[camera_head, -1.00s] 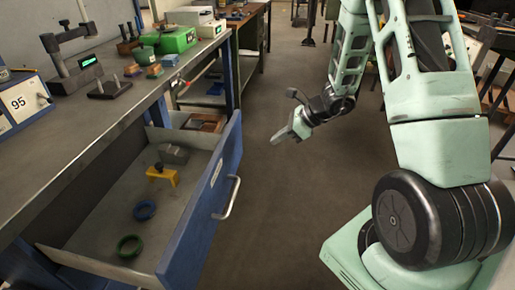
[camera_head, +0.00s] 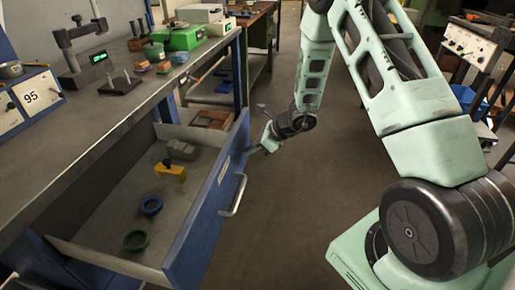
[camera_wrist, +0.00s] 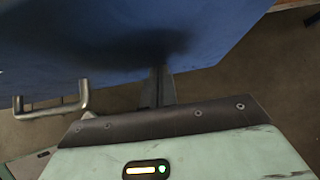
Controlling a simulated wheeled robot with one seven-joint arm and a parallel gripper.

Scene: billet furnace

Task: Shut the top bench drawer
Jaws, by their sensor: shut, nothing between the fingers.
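The top bench drawer (camera_head: 208,208) is pulled out from under the workbench, with its blue front facing right and a metal bar handle (camera_head: 234,196) on it. The drawer front (camera_wrist: 130,50) fills the upper part of the wrist view, with the handle (camera_wrist: 50,108) at the left. My gripper (camera_head: 256,148) is shut and empty. It is at the outer face of the drawer front, towards its far end and beyond the handle. In the wrist view its fingers (camera_wrist: 158,88) point at the blue face, at or very near it; I cannot tell whether they touch.
The bench top (camera_head: 60,150) carries instruments and a green case (camera_head: 183,38). The floor (camera_head: 290,200) right of the drawer is clear.

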